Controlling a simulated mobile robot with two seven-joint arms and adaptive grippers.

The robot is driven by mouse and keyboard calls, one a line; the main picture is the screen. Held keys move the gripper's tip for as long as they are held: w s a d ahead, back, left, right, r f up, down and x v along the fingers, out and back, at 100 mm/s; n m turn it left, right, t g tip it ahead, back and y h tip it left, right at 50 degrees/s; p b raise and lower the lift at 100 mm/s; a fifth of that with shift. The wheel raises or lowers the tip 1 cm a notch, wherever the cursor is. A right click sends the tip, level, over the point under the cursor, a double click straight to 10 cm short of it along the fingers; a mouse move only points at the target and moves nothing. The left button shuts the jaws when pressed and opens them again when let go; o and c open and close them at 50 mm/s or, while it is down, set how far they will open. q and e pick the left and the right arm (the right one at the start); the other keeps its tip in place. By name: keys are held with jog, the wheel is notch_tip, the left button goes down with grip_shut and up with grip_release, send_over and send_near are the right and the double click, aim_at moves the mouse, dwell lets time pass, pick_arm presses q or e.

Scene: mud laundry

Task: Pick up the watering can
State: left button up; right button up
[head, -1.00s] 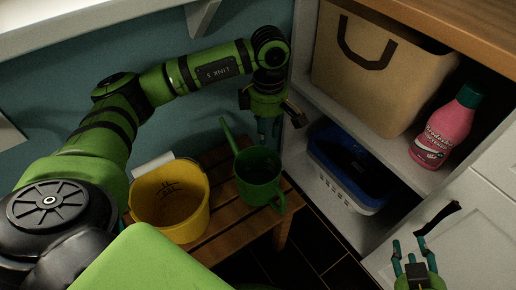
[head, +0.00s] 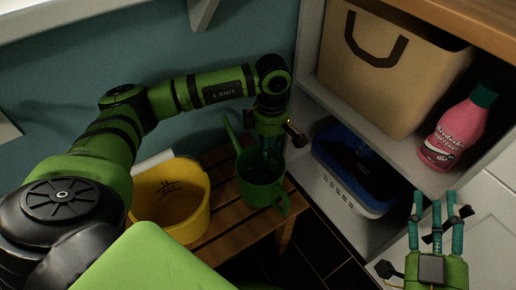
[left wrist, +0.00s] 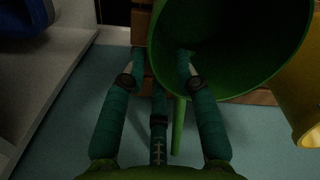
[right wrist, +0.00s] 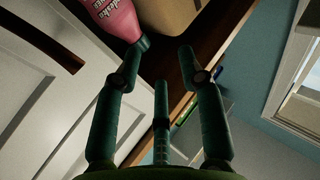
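The green watering can (head: 262,190) stands upright on a slatted wooden bench, spout up at the left and handle at the lower right. In the left wrist view its open mouth (left wrist: 235,40) fills the upper right. My left gripper (head: 271,150) is at the far side of the can's rim. Its fingers (left wrist: 160,58) are spread; one fingertip overlaps the can's mouth and another is outside it, left of the rim. I cannot tell if they touch the can. My right gripper (head: 438,205) is open and empty in front of the white cabinet.
A yellow bucket (head: 170,203) stands left of the can on the wooden bench (head: 235,232). To the right, a shelf unit holds a beige bag (head: 390,75), a pink bottle (head: 455,130) and a blue-and-white basket (head: 350,185). The teal wall is close behind.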

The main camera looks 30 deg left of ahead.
aim_at(266, 167)
pick_arm(q)
notch_tip(266, 167, down, 4)
jog(key=shift+s+a+f+b, duration=0.1)
jog(key=shift+s+f+b, duration=0.1)
jog(key=shift+b, duration=0.4)
pick_arm(e)
jog(key=s+a+r+n+t+y, duration=0.1)
jog(key=s+r+t+y, duration=0.2)
jog(key=r, duration=0.4)
jog(key=shift+s+a+r+t+y, duration=0.3)
jog(key=shift+s+t, duration=0.2)
jog(key=shift+t, duration=0.1)
pick_arm(q)
grip_shut()
